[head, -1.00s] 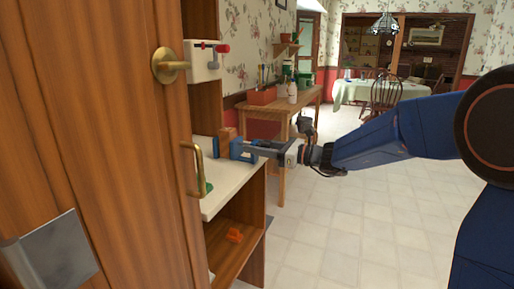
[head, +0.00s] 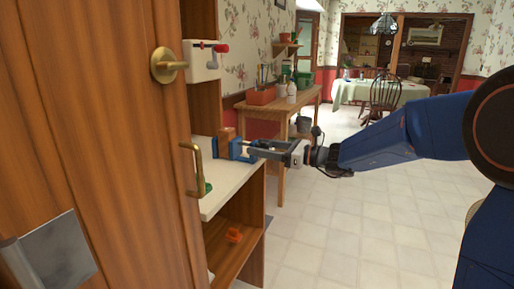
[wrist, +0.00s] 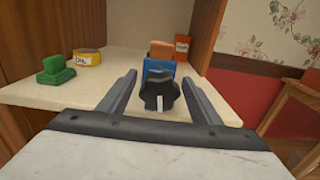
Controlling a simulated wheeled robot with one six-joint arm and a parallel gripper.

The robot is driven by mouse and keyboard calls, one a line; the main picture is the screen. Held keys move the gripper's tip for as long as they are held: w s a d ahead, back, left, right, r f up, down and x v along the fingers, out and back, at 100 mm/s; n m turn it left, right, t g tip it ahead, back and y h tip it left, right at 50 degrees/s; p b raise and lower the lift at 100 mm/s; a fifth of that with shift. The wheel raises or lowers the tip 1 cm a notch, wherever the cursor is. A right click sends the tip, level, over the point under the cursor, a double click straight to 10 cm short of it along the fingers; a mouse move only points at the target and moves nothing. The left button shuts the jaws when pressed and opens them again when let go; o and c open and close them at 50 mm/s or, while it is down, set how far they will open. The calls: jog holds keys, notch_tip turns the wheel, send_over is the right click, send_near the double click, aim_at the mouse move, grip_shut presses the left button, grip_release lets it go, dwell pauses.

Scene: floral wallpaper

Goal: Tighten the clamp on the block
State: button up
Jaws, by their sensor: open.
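The blue clamp (head: 236,149) stands on the white shelf top with the brown wooden block (head: 226,136) at it. In the wrist view the clamp's blue body (wrist: 172,68) faces me, with the block (wrist: 161,48) behind it. My gripper (head: 256,150) is open in front of the clamp. In the wrist view its two fingers (wrist: 160,80) stand on either side of the knob, with visible gaps. Neither finger appears to touch it. The clamp's screw is mostly hidden behind the knob.
An orange box (wrist: 182,47) stands behind the clamp. A wooden door (head: 100,150) with a brass handle is close on the left. The tiled floor (head: 330,230) is clear.

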jog(key=v, duration=1.5)
jog(key=shift+d, duration=0.2)
jog(key=shift+s, duration=0.1)
jog(key=x, duration=1.4)
jog(key=shift+f, duration=0.15)
jog(key=shift+c, duration=0.6)
jog(key=c, duration=0.9)
